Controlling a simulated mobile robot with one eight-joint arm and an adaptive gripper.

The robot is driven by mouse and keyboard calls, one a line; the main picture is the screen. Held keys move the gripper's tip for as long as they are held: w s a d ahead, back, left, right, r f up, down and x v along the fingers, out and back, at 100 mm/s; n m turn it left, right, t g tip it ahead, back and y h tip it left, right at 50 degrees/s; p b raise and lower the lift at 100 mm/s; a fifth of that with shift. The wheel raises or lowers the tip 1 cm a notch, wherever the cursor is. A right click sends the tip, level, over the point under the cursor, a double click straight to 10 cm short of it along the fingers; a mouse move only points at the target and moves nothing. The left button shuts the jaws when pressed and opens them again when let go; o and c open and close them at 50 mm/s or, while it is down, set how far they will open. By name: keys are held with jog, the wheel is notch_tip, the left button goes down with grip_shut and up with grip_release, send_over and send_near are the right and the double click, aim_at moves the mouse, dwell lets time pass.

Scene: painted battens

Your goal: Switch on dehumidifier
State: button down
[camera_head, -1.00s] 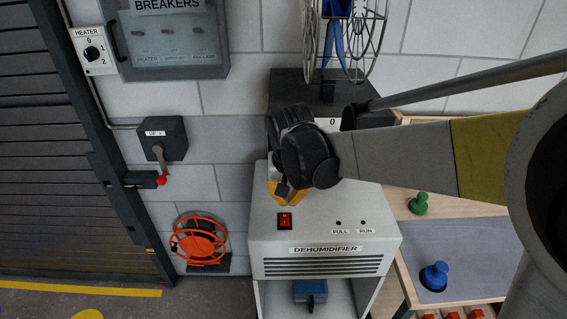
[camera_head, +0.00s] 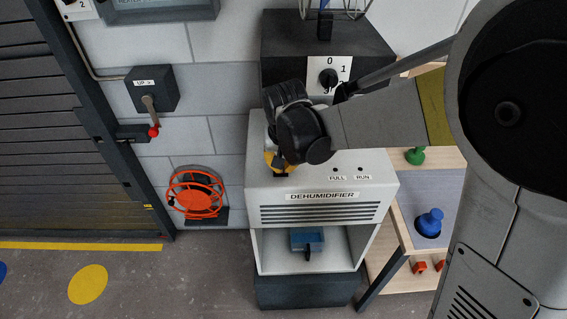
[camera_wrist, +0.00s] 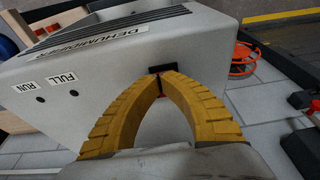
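The dehumidifier (camera_head: 262,196) is a light grey cabinet with a labelled, sloped top panel; it fills much of the wrist view (camera_wrist: 110,65). Its FULL lamp (camera_head: 335,170) and RUN lamp (camera_head: 360,169) look dark. The red rocker switch is hidden behind my gripper in the head view. In the wrist view, part of its black frame and a bit of red (camera_wrist: 160,96) show between the yellow fingers. My gripper (camera_head: 280,172) is shut and empty, its fingertips (camera_wrist: 163,74) together at the switch. I cannot tell whether they press it.
A black box with a rotary knob (camera_head: 328,77) stands behind the dehumidifier. An orange hose reel (camera_head: 195,194) and a lever box (camera_head: 152,88) are on the wall at left. A blue tank (camera_head: 307,239) sits in the lower bay.

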jog(key=shift+s, duration=0.1)
jog(key=shift+w+r+p, duration=0.25)
jog(key=shift+w+p, duration=0.05)
jog(key=shift+w, duration=0.5)
